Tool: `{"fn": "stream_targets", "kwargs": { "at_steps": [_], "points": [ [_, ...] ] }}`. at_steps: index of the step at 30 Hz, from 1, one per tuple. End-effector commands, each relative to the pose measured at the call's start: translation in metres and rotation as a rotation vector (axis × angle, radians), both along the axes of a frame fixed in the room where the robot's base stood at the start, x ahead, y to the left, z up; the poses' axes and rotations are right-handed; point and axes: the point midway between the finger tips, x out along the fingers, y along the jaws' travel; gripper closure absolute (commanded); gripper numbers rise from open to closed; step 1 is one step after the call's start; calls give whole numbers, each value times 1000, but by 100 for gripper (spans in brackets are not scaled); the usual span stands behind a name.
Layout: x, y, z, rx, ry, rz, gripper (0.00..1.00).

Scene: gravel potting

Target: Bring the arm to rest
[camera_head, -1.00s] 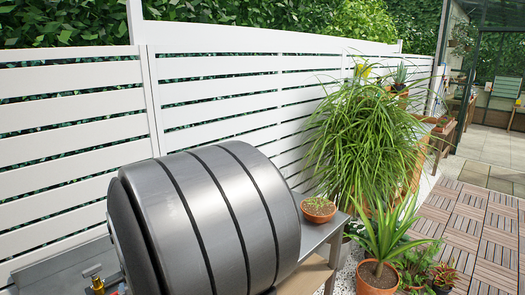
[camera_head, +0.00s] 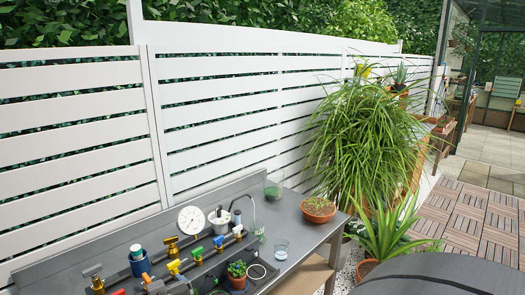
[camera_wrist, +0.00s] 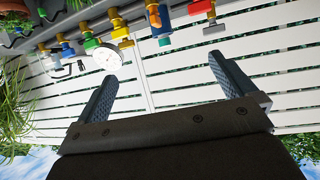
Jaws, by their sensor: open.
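My gripper (camera_wrist: 160,68) shows in the wrist view with its two blue-grey fingers wide apart. Nothing is between them, and the white slatted fence lies beyond. The wrist picture is upside down, with the bench fittings at the top and sky at the bottom. In the head view only a dark grey rounded part of my arm (camera_head: 435,276) shows, at the lower right corner. My gripper is outside the head view.
The grey bench (camera_head: 312,238) runs along the white fence (camera_head: 215,128). A large leafy plant (camera_head: 370,140) stands beyond the bench.

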Motion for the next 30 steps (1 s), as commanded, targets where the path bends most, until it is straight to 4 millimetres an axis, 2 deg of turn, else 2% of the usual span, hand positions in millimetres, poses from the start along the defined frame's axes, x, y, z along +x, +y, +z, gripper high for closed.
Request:
{"fn": "stream_targets", "kwargs": {
  "at_steps": [29, 30],
  "points": [
    [75, 54, -45, -2, 4, 0, 0],
    [71, 52, -40, 1, 0, 0, 0]
  ]
}}
